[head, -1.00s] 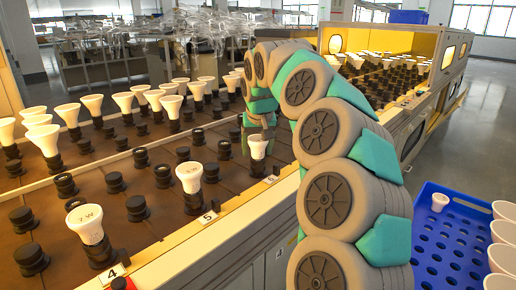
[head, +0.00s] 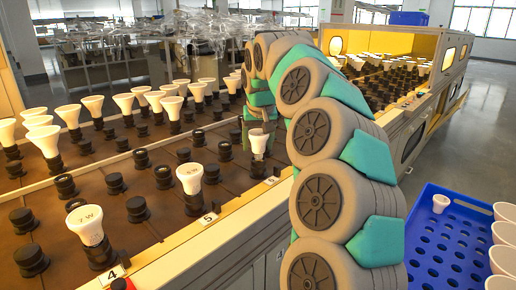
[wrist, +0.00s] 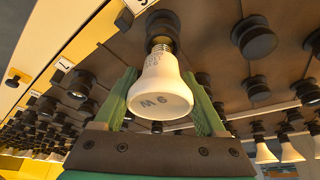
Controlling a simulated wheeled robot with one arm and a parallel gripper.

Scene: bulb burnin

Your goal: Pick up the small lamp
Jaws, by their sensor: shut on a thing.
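A small white lamp (head: 258,142) is between the fingers of my gripper (head: 258,122), above a black socket (head: 257,168) at the front edge of the rack, by the label after 5. In the wrist view the lamp (wrist: 160,88) is held between two green fingers of my gripper (wrist: 163,95). Its face shows a mark that reads like 9 W upside down. Its metal screw base (wrist: 162,47) shows between the white body and a dark socket (wrist: 162,25). I cannot tell whether the base is fully clear of the socket.
Lamps stand in nearby sockets: one (head: 189,178) by label 5 and one (head: 87,226) by label 4. Larger lamps stand at the back left. A blue perforated tray (head: 425,222) at right holds a small lamp (head: 440,203) and several larger ones. A second rack stands behind my arm.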

